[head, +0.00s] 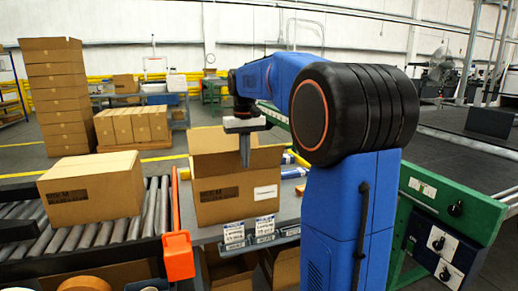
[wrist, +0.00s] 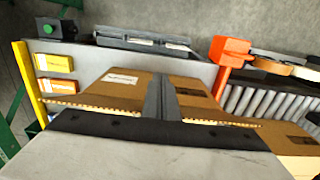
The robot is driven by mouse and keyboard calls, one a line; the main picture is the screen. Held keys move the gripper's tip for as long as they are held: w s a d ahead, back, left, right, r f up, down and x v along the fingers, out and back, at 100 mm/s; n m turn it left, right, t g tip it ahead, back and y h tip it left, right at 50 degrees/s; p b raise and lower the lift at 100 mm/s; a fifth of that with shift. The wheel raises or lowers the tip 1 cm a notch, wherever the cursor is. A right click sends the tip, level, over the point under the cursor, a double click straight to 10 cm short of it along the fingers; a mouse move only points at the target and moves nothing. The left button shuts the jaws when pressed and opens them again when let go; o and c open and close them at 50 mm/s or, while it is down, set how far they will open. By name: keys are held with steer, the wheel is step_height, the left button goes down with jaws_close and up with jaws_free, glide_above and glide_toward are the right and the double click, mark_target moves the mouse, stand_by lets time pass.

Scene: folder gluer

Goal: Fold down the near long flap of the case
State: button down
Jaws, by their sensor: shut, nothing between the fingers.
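The case (head: 222,213) is an open cardboard box on the grey table, with a dark printed label and a white label on its near side. Its far flap (head: 210,140) stands up, and a right side flap (head: 268,157) stands out. In the wrist view the near long flap (wrist: 133,88) shows as a brown panel with a corrugated edge.
A closed carton (head: 92,195) sits on the roller conveyor (head: 93,232) at left. An orange post (head: 178,255) stands between conveyor and table. Label cards (head: 250,232) line the table's front edge. A green-framed control panel (head: 440,205) is at right.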

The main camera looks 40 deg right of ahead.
steer(key=shift+w, duration=0.1)
stand_by(0.4)
steer(key=shift+w+d, duration=0.35)
steer(key=shift+w, duration=0.85)
steer(key=shift+w+d, duration=0.35)
steer(key=shift+w, duration=0.8)
steer(key=shift+w+d, duration=0.35)
steer(key=shift+w, duration=0.85)
steer(key=shift+w+d, duration=0.2)
steer(key=shift+w, duration=0.55)
steer(key=shift+w+d, duration=0.2)
steer(key=shift+w, duration=0.55)
steer(key=shift+f, duration=0.1)
steer(key=shift+w+d+f, duration=0.2)
steer(key=shift+w+f, duration=0.05)
steer(key=shift+w, duration=0.35)
steer(key=shift+w+d+f, duration=0.15)
steer(key=shift+w+f, duration=0.05)
steer(key=shift+w, duration=0.4)
steer(key=shift+w+d+f, duration=0.15)
steer(key=shift+w+f, duration=0.3)
steer(key=shift+w, duration=0.05)
steer(key=shift+w+d+f, duration=0.15)
steer(key=shift+w+f, duration=0.25)
steer(key=shift+w, duration=0.1)
steer(key=shift+f, duration=0.1)
